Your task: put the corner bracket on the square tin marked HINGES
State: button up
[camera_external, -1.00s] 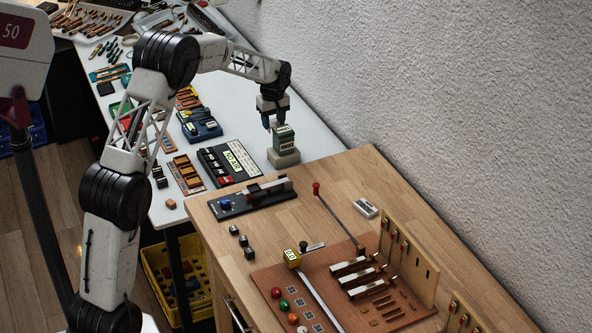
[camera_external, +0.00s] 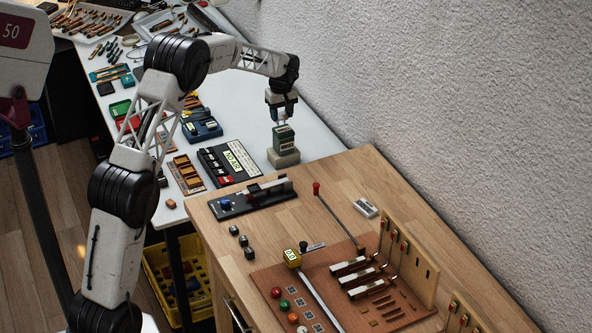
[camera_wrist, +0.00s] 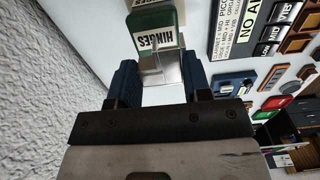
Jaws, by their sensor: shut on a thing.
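The square tin marked HINGES (camera_external: 284,138) is green with a pale label and stands on a pale block (camera_external: 284,158) near the wall. It also shows in the wrist view (camera_wrist: 160,35), with its label upside down. My gripper (camera_external: 282,119) is pointed down just above the tin. In the wrist view my gripper (camera_wrist: 160,72) has its blue fingers on either side of a thin silvery piece, the corner bracket (camera_wrist: 167,76), and is shut on it. The bracket overlaps the tin's near side in that view; I cannot tell whether they touch.
A black panel with a pale label (camera_external: 230,163) and a blue device (camera_external: 200,125) lie left of the tin on the white table (camera_external: 240,108). The wooden bench (camera_external: 340,175) with levers is in front. The textured wall (camera_external: 420,90) is close on the right.

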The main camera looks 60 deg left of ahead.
aim_at(282, 113)
jog(key=shift+w+a+f, duration=0.1)
jog(key=shift+w+a, duration=0.2)
jog(key=shift+w, duration=0.1)
jog(key=shift+s+f, duration=0.1)
jog(key=shift+f, duration=1.6)
jog(key=shift+f, duration=0.1)
jog(key=o, duration=0.9)
notch_tip(282, 113, up, 12)
jog(key=shift+r, duration=0.1)
jog(key=shift+d, duration=0.15)
